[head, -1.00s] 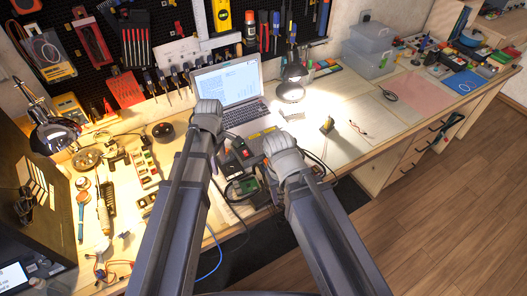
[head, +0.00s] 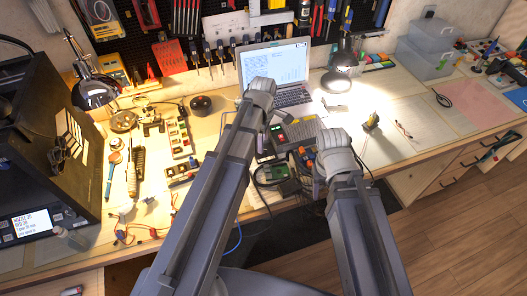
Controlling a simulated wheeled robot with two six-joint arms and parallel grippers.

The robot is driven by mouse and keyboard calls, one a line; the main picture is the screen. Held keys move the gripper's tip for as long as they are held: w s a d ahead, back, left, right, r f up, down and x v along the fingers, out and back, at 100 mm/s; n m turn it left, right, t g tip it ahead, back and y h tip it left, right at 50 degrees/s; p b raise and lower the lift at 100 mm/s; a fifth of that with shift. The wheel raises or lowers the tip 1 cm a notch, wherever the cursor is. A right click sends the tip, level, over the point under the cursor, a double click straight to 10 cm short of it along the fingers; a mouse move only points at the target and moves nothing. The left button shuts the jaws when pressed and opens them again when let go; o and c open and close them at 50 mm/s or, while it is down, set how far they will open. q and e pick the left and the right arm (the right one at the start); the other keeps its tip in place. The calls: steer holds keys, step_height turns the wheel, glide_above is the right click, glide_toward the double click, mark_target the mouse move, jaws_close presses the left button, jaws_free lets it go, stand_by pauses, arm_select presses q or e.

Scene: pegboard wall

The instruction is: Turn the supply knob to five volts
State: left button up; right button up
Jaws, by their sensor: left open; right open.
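The power supply (head: 298,133) is a dark grey box on the bench, just in front of the laptop. A small green-lit display (head: 280,138) shows on its front face. Its knob is too small and too covered to make out, and I cannot read a voltage. My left gripper (head: 284,115) is open and empty, above and behind the supply's left end, partly hidden by my wrist. My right gripper (head: 319,176) is open at the supply's front right, its fingers mostly hidden behind my wrist. I see neither gripper touching the supply.
An open laptop (head: 275,66) stands behind the supply. A lit lamp (head: 339,82) is at the right, a dark printer-like box (head: 40,150) at the left. The paper sheets (head: 395,150) at the right leave some free room.

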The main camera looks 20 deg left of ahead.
arm_select(q)
step_height(320, 180, down, 4)
steer(key=b, duration=0.2)
steer(key=shift+r+b, duration=0.15)
steer(key=shift+b, duration=0.15)
steer(key=shift+r, duration=0.1)
jaws_close()
